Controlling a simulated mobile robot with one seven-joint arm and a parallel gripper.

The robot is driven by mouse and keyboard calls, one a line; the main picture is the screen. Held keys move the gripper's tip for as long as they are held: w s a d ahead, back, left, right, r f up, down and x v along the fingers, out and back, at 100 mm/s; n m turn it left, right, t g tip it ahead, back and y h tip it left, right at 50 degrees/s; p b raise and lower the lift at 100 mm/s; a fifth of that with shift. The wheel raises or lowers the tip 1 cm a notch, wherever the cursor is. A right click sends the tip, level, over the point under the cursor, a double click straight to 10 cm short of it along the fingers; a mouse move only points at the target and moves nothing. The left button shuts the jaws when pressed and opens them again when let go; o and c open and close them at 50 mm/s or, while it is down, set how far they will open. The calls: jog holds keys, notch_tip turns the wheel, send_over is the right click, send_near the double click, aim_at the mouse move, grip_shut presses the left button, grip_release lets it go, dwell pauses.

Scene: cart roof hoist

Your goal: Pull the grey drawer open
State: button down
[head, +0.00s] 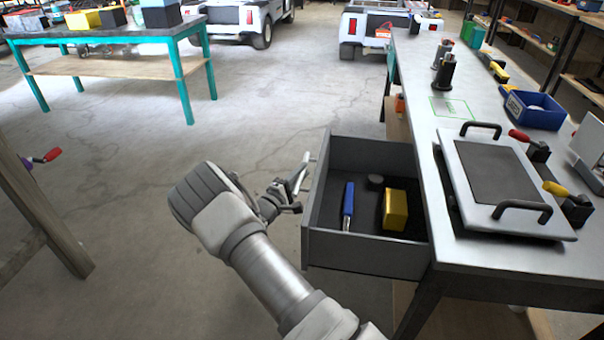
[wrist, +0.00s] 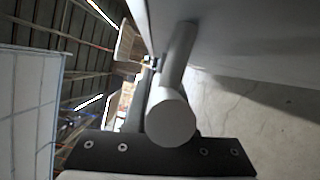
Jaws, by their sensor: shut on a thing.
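The grey drawer (head: 368,254) stands pulled well out of the bench's left side in the head view, its inside showing. A blue-handled tool (head: 348,200), a yellow block (head: 394,210) and a small dark round piece (head: 375,182) lie in it. The drawer's pale bar handle (head: 304,166) is on its left front face. My gripper (head: 294,192) is at this handle, shut on it. In the wrist view the round end of the handle (wrist: 171,118) is close up, beside the drawer front (wrist: 235,35). My fingertips are partly hidden.
The bench top (head: 425,100) holds a grey plate with two black handles (head: 500,185), clamps and a blue bin (head: 535,108). Bare concrete floor (head: 250,110) lies left of the drawer. A teal-legged table (head: 110,36) stands back left, and a wooden post (head: 45,215) nearer left.

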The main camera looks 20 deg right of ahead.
jog(key=c, duration=0.8)
grip_release()
jog(key=shift+o, duration=0.2)
jog(key=p+v, duration=0.3)
jog(key=v, duration=1.4)
jog(key=shift+s, duration=0.2)
jog(key=shift+a+f, duration=0.1)
